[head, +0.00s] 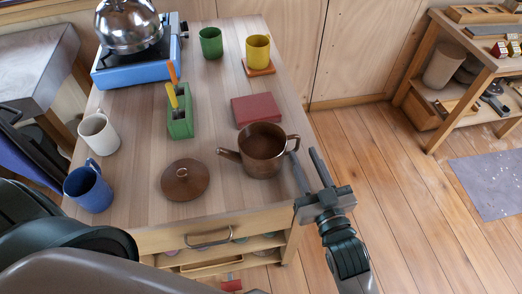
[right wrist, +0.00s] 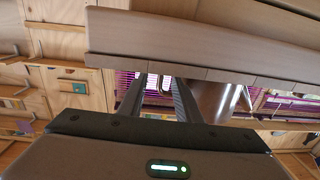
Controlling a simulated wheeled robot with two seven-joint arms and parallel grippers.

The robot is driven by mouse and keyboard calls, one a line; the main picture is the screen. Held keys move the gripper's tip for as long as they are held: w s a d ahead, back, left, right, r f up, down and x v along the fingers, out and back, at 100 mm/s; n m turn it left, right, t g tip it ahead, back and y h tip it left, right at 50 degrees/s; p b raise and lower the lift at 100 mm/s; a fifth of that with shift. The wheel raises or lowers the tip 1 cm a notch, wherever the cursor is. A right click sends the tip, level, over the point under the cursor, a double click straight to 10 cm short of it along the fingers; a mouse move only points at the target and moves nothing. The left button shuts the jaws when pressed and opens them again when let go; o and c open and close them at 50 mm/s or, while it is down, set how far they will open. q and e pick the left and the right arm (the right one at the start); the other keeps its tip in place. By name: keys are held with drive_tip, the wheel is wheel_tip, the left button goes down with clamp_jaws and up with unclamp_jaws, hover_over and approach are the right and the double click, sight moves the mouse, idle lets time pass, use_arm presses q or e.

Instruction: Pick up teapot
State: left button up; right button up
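The brown metal teapot (head: 262,152) stands upright and open-topped near the right front of the wooden table, spout to the left, handle to the right. Its round brown lid (head: 185,180) lies on the table to its left. My right gripper (head: 306,154) is open just off the table's right edge, its fingertips close to the teapot's handle. I cannot tell whether they touch it. In the right wrist view, the fingers are apart and part of a brown metal body, apparently the teapot (right wrist: 212,98), shows beside the right finger. My left gripper is not in view.
On the table (head: 225,195) are a red block (head: 255,110), a green holder (head: 180,122), a yellow mug (head: 258,50), a green mug (head: 211,42), a white mug (head: 98,133), a blue mug (head: 88,187) and a blue stove (head: 138,68) with a kettle (head: 128,25).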

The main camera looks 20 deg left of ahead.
sight(298, 146)
drive_tip(key=shift+w+a+r+p, duration=0.15)
drive_tip(key=shift+w+a+p, duration=0.2)
drive_tip(key=shift+w+p, duration=0.05)
drive_tip(key=p+x, duration=0.1)
drive_tip(key=x, duration=0.2)
drive_tip(key=shift+a, duration=0.1)
drive_tip(key=shift+w+a, duration=0.3)
drive_tip(key=shift+w, duration=0.05)
clamp_jaws()
idle(1.3)
